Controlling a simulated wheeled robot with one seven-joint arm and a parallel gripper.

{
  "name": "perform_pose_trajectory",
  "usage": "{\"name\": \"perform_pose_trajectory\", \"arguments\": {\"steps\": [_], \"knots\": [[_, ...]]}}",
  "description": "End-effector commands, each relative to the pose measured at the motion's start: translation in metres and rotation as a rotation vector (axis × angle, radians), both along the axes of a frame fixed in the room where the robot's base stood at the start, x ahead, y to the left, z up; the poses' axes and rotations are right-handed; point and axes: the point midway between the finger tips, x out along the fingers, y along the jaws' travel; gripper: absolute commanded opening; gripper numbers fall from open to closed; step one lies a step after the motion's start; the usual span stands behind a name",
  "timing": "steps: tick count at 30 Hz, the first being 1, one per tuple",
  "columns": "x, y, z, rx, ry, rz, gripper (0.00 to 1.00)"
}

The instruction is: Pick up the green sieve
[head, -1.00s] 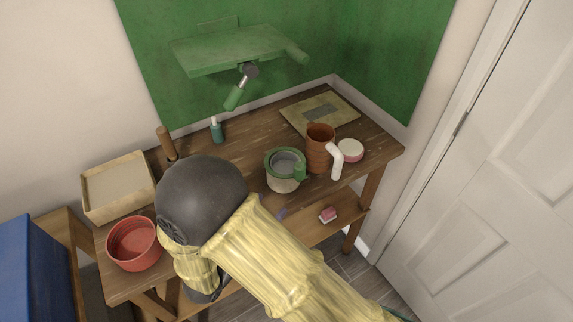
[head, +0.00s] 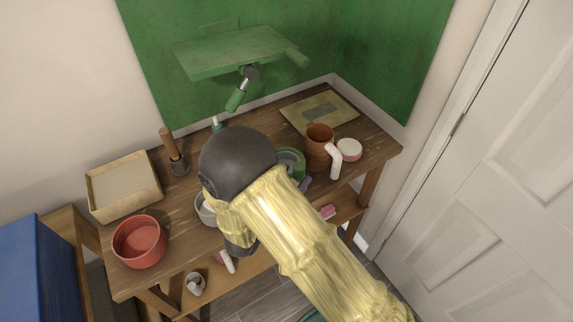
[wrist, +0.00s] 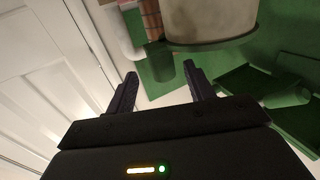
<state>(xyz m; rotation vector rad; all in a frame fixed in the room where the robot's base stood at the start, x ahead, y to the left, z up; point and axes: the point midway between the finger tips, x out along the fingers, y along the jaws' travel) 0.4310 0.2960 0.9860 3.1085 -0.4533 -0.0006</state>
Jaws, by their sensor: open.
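The green sieve (head: 291,158) has a green rim and a grey bowl and stands on the table. In the head view it is partly hidden behind my dark wrist. In the wrist view a cream round body shows at the top, with the sieve's green handle (wrist: 159,62) beside it. My gripper (wrist: 161,70) is open, its two dark fingers apart. The handle appears between and just beyond the fingertips; I cannot tell whether they touch. In the head view my arm hides most of the gripper.
A red bowl (head: 140,243) and a tray (head: 125,207) are at left. A green shelf (head: 240,52) overhangs behind. A door (head: 500,190) is at right.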

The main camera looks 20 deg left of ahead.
Motion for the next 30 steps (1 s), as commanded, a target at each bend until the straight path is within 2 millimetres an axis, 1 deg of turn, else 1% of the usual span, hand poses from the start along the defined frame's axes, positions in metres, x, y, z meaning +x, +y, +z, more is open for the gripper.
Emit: {"name": "perform_pose_trajectory", "arguments": {"steps": [4, 9, 13, 16, 30], "knots": [[0.009, -0.002, 0.000, 0.000, 0.000, -0.002, 0.53], [0.034, -0.007, -0.001, -0.001, -0.001, -0.004, 0.53], [0.048, -0.011, -0.002, 0.000, -0.001, -0.002, 0.53], [0.051, -0.012, -0.004, 0.000, -0.001, -0.001, 0.53], [0.051, -0.011, -0.004, 0.001, -0.001, 0.000, 0.53]]}}
